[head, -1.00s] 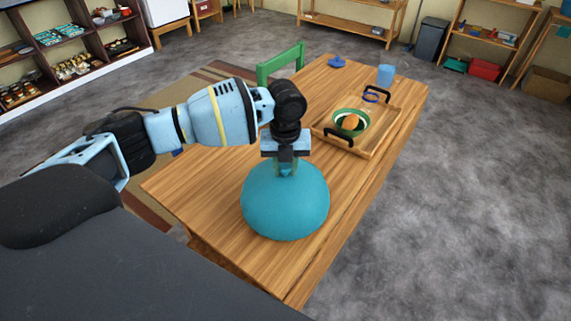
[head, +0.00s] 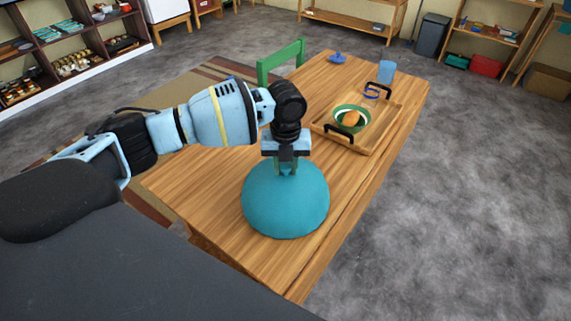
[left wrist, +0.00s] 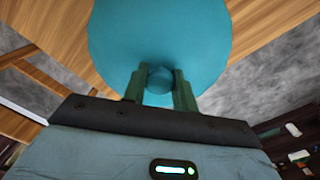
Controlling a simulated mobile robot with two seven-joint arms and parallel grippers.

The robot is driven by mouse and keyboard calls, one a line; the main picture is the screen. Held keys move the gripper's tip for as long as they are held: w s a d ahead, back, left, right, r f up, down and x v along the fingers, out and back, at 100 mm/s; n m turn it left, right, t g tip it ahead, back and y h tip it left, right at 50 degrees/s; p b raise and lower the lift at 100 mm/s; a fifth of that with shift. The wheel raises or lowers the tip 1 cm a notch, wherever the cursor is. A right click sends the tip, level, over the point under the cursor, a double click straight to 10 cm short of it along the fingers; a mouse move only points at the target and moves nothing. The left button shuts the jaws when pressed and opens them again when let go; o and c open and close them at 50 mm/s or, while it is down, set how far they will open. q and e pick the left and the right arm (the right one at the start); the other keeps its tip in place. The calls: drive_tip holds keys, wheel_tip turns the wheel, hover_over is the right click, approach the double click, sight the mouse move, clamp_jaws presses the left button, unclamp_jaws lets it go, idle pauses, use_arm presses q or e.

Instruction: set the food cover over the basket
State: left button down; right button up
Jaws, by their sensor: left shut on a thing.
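The food cover (head: 285,205) is a teal dome over the near part of the wooden table. My left gripper (head: 286,168) is above the dome and shut on its top knob; the left wrist view shows the round knob (left wrist: 160,78) between the two fingers. The dome looks upright. I cannot tell whether its rim touches the table, and whatever is under it is hidden. No woven basket is plain to see. A green and white bowl (head: 338,117) with an orange round thing (head: 351,118) in it sits farther back. My right gripper is not in view.
The bowl is on a wooden tray (head: 377,137) with two black handles, which also holds a blue ring-like thing (head: 371,92). A blue cup (head: 386,72) and a small blue object (head: 337,58) are near the table's far end. The table (head: 205,170) is bare left of the cover. A green chair (head: 281,62) stands behind.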

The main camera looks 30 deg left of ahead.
use_arm(q)
drive_tip(key=shift+f, duration=0.3)
drive_tip(key=shift+f, duration=0.1)
idle(0.4)
drive_tip(key=c, duration=1.2)
unclamp_jaws()
drive_tip(key=shift+o, duration=0.8)
drive_tip(key=shift+r, duration=3.9)
